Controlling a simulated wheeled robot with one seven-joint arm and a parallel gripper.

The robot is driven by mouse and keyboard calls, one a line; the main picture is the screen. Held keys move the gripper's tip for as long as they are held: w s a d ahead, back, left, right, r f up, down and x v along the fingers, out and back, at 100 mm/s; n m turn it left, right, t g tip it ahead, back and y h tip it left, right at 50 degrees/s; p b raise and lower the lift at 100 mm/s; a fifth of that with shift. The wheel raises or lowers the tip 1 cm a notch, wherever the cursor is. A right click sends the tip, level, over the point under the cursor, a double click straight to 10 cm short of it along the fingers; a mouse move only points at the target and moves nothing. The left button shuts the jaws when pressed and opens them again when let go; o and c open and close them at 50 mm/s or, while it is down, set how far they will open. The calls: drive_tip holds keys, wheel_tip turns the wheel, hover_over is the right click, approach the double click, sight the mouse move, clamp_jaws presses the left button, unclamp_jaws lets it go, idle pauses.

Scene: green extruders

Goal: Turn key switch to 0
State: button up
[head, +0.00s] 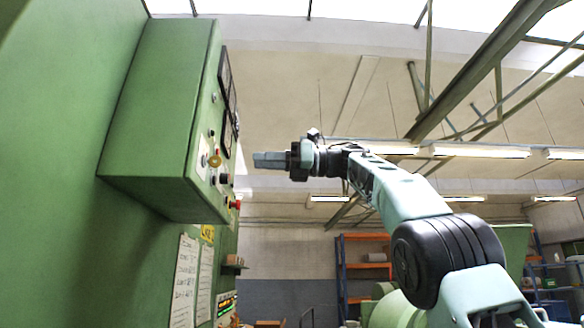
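A green control box (158,110) juts out from the green machine at left, and its panel faces right, seen at a steep angle. A yellow-ringed round control (215,160) sits at mid-height on the panel. Small dark knobs (223,179) are below it. I cannot tell for certain which control is the key switch, nor read any 0 mark. My gripper (256,160) points left at the panel at about the height of the yellow-ringed control. A gap shows between the fingertips and the panel. The fingers are seen side-on and overlap, so their opening is hidden.
A red button (235,204) sticks out low on the panel. Dark meters or windows (228,95) line its upper part. Paper sheets (185,280) hang below the box. An orange shelf (365,265) stands far behind. The space right of the panel around my gripper looks clear.

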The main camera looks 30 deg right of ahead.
drive_tip(key=v, duration=0.6)
drive_tip(key=shift+s+d, duration=0.15)
drive_tip(key=shift+d, duration=0.05)
